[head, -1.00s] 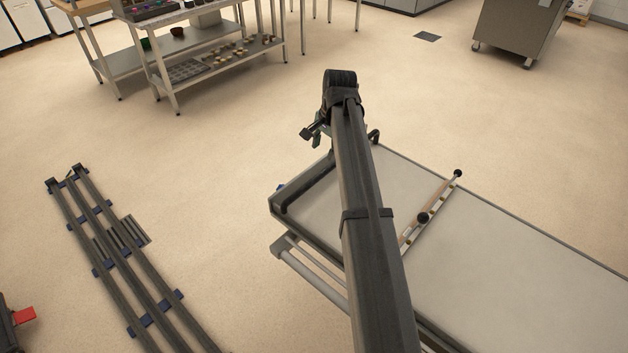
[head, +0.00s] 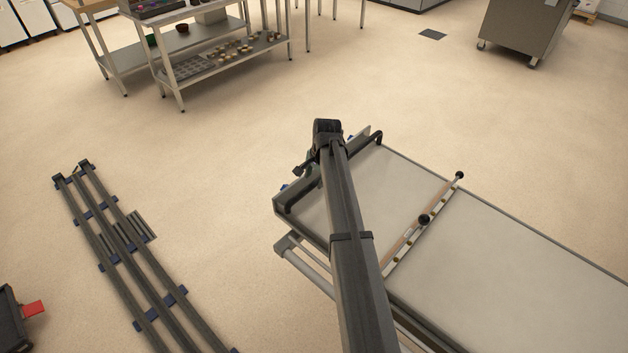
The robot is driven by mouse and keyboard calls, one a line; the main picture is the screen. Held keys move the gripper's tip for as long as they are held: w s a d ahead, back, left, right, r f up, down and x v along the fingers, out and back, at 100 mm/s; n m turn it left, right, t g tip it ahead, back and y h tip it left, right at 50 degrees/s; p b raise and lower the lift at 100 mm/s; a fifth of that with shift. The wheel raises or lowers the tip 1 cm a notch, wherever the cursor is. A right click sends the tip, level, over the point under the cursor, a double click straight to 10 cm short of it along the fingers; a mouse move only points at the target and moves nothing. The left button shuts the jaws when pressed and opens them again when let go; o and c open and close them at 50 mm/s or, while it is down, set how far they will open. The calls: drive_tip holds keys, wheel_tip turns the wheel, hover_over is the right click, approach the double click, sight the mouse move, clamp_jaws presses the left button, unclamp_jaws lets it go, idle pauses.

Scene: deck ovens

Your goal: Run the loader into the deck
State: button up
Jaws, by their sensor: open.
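The loader (head: 500,262) is a long flat bed with a pale surface, running from the centre to the lower right. A dark handle bar (head: 377,139) runs across its near-centre end; my arm covers the bar's middle. A cross bar (head: 404,246) with black knobs lies across the bed. My gripper (head: 304,172) is at the loader's handle end, beside or above the bar, mostly hidden behind my arm. Its fingers show only in part, open; I cannot tell whether they touch the bar. No oven deck is in view.
Dark floor rails (head: 128,243) with blue brackets run along the left. A steel shelf table (head: 220,62) with trays and small items stands at the back left. A grey wheeled cabinet (head: 524,30) stands at the back right. The floor beyond the loader is clear.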

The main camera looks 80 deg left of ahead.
drive_tip(key=shift+s+a+f, duration=0.1)
drive_tip(key=shift+a+f, duration=0.05)
drive_tip(key=shift+f, duration=0.6)
drive_tip(key=shift+s+a+f, duration=0.1)
drive_tip(key=shift+f, duration=0.6)
clamp_jaws()
drive_tip(key=shift+d, duration=0.1)
